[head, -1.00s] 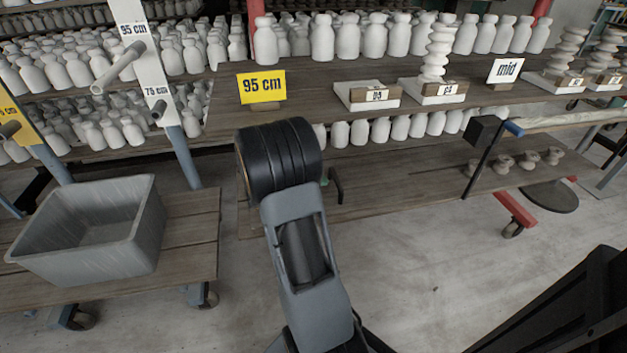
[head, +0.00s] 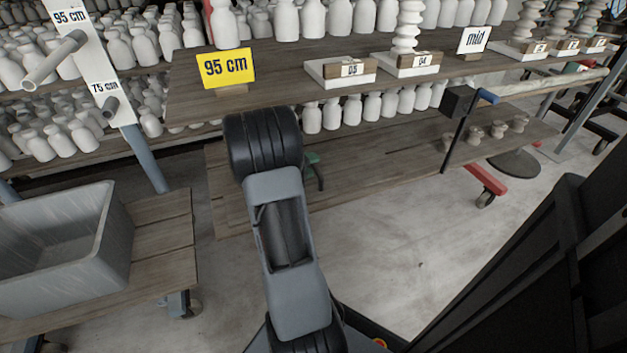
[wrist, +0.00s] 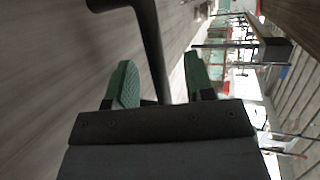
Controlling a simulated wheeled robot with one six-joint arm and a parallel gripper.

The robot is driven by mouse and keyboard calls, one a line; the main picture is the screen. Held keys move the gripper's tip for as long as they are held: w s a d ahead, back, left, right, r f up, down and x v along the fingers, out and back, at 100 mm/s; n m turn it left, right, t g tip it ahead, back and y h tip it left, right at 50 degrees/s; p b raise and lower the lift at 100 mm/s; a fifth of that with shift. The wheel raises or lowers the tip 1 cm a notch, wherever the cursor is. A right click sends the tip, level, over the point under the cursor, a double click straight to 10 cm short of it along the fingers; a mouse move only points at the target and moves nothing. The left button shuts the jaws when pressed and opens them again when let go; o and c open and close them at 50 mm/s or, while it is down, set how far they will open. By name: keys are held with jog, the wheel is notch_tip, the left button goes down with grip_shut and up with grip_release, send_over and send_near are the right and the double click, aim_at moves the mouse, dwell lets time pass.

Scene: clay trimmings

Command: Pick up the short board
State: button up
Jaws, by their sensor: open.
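I cannot pick out with certainty which piece is the short board. Small pale slabs with wooden blocks marked 05 (head: 349,81) and 04 (head: 415,72) lie on the middle shelf in the head view. My gripper (wrist: 165,82) shows green-padded fingers apart in the wrist view, with nothing gripped between them. A dark curved bar (wrist: 148,35) crosses the view near the fingers; I cannot tell what it belongs to. In the head view my arm hides most of the gripper; a green finger shows above the lower shelf (head: 370,170).
A grey tub (head: 75,250) stands on a wheeled wooden cart (head: 165,245) at the left. A yellow 95 cm sign (head: 227,68) and a mid sign (head: 474,40) stand on the middle shelf (head: 285,84), among many white bottles. Bare floor (head: 410,255) lies at the centre right.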

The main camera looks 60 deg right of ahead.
aim_at(318, 164)
jog(key=shift+b+x, duration=0.6)
jog(key=shift+x, duration=1.3)
jog(key=shift+f, duration=0.1)
grip_shut()
